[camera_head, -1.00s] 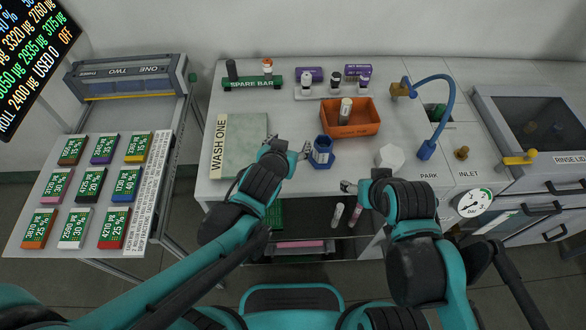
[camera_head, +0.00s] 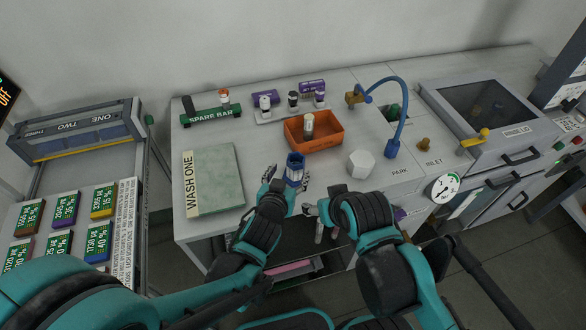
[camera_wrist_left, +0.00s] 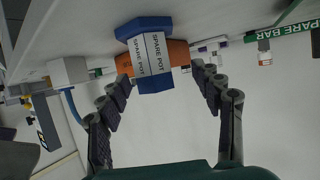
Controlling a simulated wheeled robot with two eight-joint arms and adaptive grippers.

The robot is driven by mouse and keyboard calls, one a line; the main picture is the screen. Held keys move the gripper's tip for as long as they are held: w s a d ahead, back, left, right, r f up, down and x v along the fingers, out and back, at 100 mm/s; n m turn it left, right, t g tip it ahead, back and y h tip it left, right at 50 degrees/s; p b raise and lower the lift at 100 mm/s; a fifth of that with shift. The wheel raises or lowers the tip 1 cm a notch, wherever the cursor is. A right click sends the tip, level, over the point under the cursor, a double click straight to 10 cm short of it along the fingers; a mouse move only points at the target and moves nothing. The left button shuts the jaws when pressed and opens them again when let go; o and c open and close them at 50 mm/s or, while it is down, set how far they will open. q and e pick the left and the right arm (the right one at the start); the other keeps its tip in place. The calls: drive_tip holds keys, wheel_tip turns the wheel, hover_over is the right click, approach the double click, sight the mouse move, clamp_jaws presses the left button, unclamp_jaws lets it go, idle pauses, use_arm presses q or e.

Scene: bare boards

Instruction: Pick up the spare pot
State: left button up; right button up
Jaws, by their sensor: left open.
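The spare pot (camera_head: 295,163) is a blue six-sided pot standing on the bench in front of the orange tray. In the left wrist view the spare pot (camera_wrist_left: 148,50) appears upside down, with a white label reading SPARE POT. My left gripper (camera_head: 287,178) is open at the pot, one finger towards each side of it. In the left wrist view the fingers of that gripper (camera_wrist_left: 163,92) stand apart with the pot ahead between them; I see no clear contact. My right gripper (camera_head: 311,208) is near the bench's front edge, right of the left one, small and partly hidden by its arm.
An orange tray (camera_head: 331,139) holding a small bottle (camera_head: 309,125) is behind the pot. A white hexagonal block (camera_head: 361,164) stands to its right, and the WASH ONE plate (camera_head: 216,180) lies to its left. The green spare bar (camera_head: 211,116) is at the back left.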

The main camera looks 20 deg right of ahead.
sight(293, 170)
use_arm(q)
drive_tip(key=shift+d+f, duration=0.1)
drive_tip(key=shift+d, duration=0.25)
drive_tip(key=shift+w+d+f, duration=0.1)
drive_tip(key=shift+w+f, duration=0.05)
drive_tip(key=shift+w, duration=0.05)
drive_tip(key=shift+b+x, duration=0.4)
drive_tip(key=shift+x, duration=0.7)
drive_tip(key=b+x, duration=0.2)
drive_tip(key=x, duration=0.3)
drive_tip(key=shift+w+d, duration=0.25)
drive_tip(key=shift+d, duration=0.1)
use_arm(e)
drive_tip(key=f, duration=0.3)
drive_tip(key=shift+w, duration=0.35)
use_arm(q)
drive_tip(key=c, duration=1.5)
